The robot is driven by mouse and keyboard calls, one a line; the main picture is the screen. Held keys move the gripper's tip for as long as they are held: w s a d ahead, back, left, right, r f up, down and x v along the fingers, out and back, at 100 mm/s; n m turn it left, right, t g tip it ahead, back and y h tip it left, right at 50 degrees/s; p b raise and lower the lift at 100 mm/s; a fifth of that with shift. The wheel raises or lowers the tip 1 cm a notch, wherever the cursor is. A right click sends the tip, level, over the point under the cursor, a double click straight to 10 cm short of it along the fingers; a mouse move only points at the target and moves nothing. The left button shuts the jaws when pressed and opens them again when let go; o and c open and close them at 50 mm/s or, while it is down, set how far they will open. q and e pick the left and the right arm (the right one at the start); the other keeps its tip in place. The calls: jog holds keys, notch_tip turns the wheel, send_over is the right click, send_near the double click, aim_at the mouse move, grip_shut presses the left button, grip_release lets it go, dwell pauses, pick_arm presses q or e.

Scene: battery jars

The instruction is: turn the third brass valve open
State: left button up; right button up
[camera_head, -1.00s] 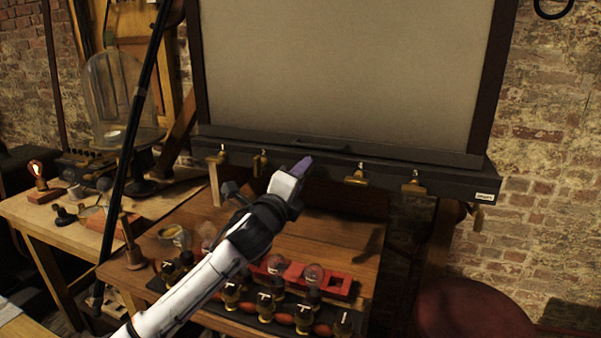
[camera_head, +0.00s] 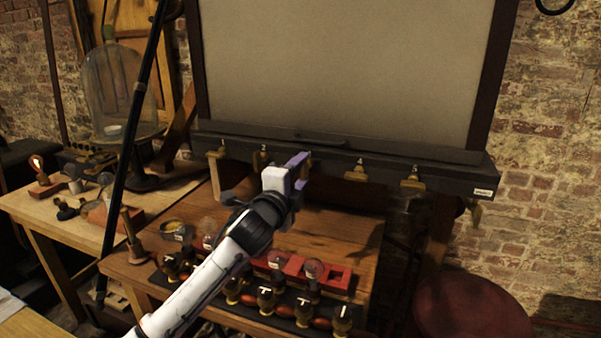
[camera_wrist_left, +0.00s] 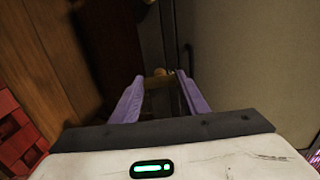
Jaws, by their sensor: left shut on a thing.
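A row of brass valves hangs along the front of a dark rail under a large pale panel. The first (camera_head: 218,163), second (camera_head: 260,160), fourth (camera_head: 356,174) and fifth (camera_head: 413,183) show in the head view. The third valve (camera_head: 308,169) is mostly hidden behind my left gripper (camera_head: 302,163). In the left wrist view, the purple fingers of my left gripper (camera_wrist_left: 160,96) are on either side of a brass part (camera_wrist_left: 158,78), closed on it. How far the valve is turned cannot be told. My right gripper is not in view.
Below the rail stands a wooden bench (camera_head: 345,240) with a red rack (camera_head: 340,281), glass bulbs and several dark-topped jars (camera_head: 265,299). A slanted black pole (camera_head: 133,130) and a glass dome (camera_head: 122,92) are at left. A round red seat (camera_head: 470,310) is at lower right.

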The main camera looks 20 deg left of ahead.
pick_arm(q)
jog(key=shift+d, duration=0.1)
jog(key=o, duration=1.1)
jog(key=shift+c, duration=0.2)
jog(key=shift+s, duration=0.1)
jog(key=s+b, duration=0.1)
jog(key=s, duration=0.9)
jog(key=shift+a, duration=0.2)
